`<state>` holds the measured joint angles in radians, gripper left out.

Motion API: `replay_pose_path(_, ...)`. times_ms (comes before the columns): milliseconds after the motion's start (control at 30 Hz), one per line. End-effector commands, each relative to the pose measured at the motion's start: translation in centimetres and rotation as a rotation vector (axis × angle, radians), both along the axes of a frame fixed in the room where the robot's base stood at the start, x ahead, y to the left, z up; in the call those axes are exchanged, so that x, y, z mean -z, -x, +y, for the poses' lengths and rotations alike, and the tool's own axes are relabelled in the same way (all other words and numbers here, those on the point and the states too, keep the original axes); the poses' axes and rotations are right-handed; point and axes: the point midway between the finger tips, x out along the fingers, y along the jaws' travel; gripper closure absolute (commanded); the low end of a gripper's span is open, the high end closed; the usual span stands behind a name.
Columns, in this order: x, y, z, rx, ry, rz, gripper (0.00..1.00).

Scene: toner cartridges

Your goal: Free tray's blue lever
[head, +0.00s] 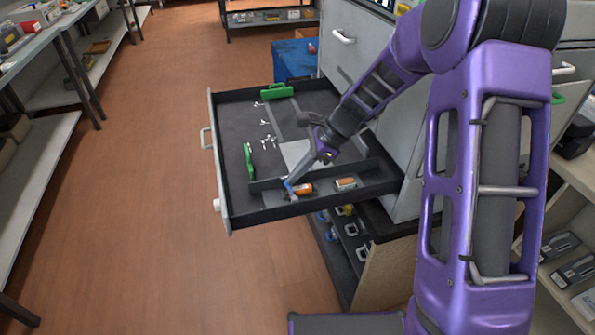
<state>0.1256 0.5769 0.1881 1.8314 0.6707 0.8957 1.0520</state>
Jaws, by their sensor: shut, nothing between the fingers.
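The grey tray (220,166) is pulled out of a light grey cabinet like a drawer, with a dark floor. My purple arm reaches over it from the right, and my gripper (292,183) points down at its near part, with the fingers shut and empty. A small blue piece (288,187) shows right at the fingertips, probably the blue lever. It is too small to tell its position or whether the fingers touch it. An orange part (303,189) lies just right of the fingertips, in the near compartment behind a dark divider.
A green bracket (278,91) sits at the tray's far edge and a green strip (248,160) at its left. Several small white pieces lie between. A tan-topped block (345,184) lies right of the orange part. Open shelves stand below; the floor at left is clear.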

Motion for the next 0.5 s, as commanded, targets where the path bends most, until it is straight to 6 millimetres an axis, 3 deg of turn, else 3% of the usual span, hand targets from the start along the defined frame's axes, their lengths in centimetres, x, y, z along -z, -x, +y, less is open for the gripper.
replay_pose_path(267, -0.2, 0.0, 0.6, -0.102, -0.001, 0.002, 1.0)
replay_pose_path(500, -0.4, 0.1, 1.7, -0.299, -0.001, 0.002, 1.0)
